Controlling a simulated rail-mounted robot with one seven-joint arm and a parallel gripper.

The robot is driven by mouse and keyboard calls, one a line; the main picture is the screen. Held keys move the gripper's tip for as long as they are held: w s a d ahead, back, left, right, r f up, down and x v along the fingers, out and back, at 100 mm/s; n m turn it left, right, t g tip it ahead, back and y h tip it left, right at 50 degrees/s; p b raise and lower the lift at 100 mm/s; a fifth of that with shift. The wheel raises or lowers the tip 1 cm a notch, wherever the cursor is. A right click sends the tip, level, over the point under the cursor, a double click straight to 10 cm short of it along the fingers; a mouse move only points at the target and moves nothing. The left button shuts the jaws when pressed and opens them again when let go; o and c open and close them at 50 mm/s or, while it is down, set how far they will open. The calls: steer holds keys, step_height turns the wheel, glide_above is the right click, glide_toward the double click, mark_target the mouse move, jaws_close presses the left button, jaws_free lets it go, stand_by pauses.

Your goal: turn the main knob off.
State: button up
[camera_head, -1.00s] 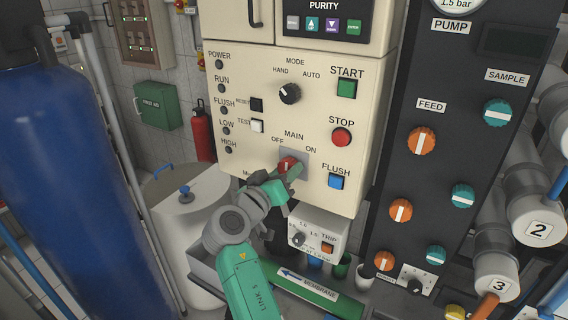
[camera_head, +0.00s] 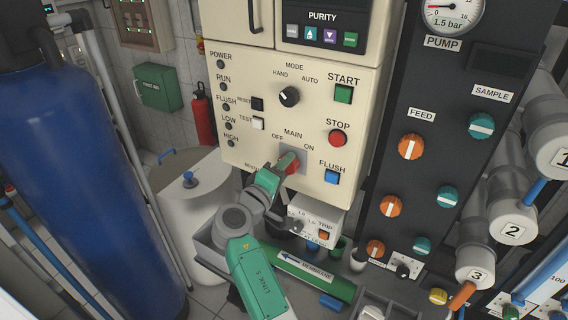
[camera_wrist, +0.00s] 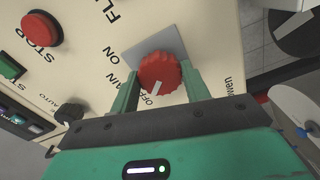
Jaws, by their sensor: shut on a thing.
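The red main knob (camera_head: 291,161) sits on a grey square plate on the cream control panel, below the MAIN, OFF and ON labels. My gripper (camera_head: 287,166) reaches it from below. In the wrist view, the two green fingers of my gripper (camera_wrist: 161,76) stand on either side of the knob (camera_wrist: 158,70) and are shut on it. The knob's white pointer mark is turned toward the OFF label (camera_wrist: 150,97), away from the ON label (camera_wrist: 119,58). In the head view the pointer is hidden.
The red STOP button (camera_head: 338,138), blue FLUSH button (camera_head: 331,176) and black mode knob (camera_head: 289,96) are on the same panel. A small TRIP box (camera_head: 316,230) hangs below. A blue tank (camera_head: 80,170) stands at the left, and a dark valve panel (camera_head: 430,190) at the right.

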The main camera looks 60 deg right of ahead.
steer(key=shift+n, duration=0.4)
steer(key=o, duration=1)
steer(key=a, duration=0.4)
steer(key=a+p, duration=0.1)
steer(key=a, duration=0.2)
steer(key=shift+w+a, duration=0.2)
steer(key=shift+a, duration=0.2)
